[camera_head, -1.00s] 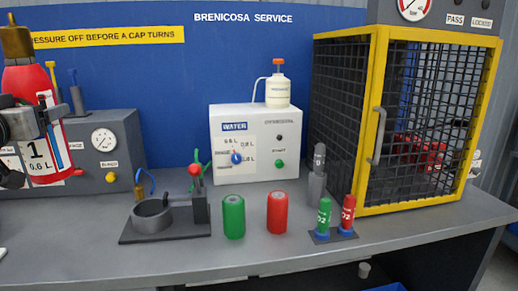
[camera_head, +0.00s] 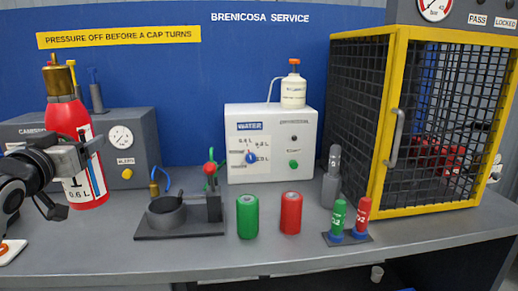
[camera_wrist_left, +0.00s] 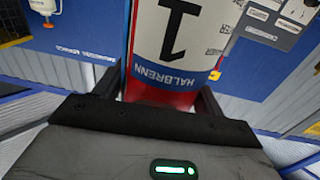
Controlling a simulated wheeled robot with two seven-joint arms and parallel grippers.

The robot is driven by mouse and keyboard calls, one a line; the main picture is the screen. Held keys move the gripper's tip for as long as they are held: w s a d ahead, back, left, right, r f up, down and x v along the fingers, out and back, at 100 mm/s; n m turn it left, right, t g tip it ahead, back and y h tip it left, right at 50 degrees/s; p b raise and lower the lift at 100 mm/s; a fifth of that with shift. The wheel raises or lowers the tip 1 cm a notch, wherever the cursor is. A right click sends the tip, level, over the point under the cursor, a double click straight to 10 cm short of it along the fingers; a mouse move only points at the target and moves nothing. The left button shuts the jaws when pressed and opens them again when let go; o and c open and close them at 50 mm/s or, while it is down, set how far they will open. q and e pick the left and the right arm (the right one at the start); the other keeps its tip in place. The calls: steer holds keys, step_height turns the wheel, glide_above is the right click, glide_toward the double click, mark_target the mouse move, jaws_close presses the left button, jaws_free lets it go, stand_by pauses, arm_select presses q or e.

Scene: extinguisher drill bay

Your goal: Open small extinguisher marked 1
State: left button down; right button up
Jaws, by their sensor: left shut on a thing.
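The small red extinguisher marked 1 (camera_head: 88,180) has a brass cap (camera_head: 57,80) on top and a white label. In the head view it stands upright at the left, in front of a grey gauge box. My left gripper (camera_head: 72,165) is shut around its body from the left. In the left wrist view the extinguisher (camera_wrist_left: 176,40) lies between the fingers, its 1 and HALBRENN upside down. I cannot tell whether its base touches the bench. A dark ring holder (camera_head: 166,212) with a red-knobbed post stands to its right. My right gripper is not in view.
The grey gauge box (camera_head: 134,150) stands behind the extinguisher. A green can (camera_head: 247,217) and a red can (camera_head: 291,213) stand mid-bench (camera_head: 290,258), with small cartridges (camera_head: 338,216) to their right. The white water unit (camera_head: 270,168) and yellow-framed cage (camera_head: 385,130) stand behind.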

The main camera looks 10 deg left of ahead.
arm_select(q)
steer(key=s+d+f+m+h, duration=0.4)
steer(key=d+f, duration=0.5)
steer(key=f, duration=0.5)
steer(key=s+d+f+n, duration=0.1)
steer(key=s+d+f, duration=0.3)
steer(key=s+d, duration=0.1)
steer(key=s+d+f+n, duration=0.1)
steer(key=s+d+f, duration=0.3)
steer(key=d, duration=0.4)
steer(key=shift+s+d+f+y, duration=0.2)
steer(key=shift+s+f+y, duration=0.15)
steer(key=shift+y, duration=0.05)
steer(key=shift+d, duration=0.1)
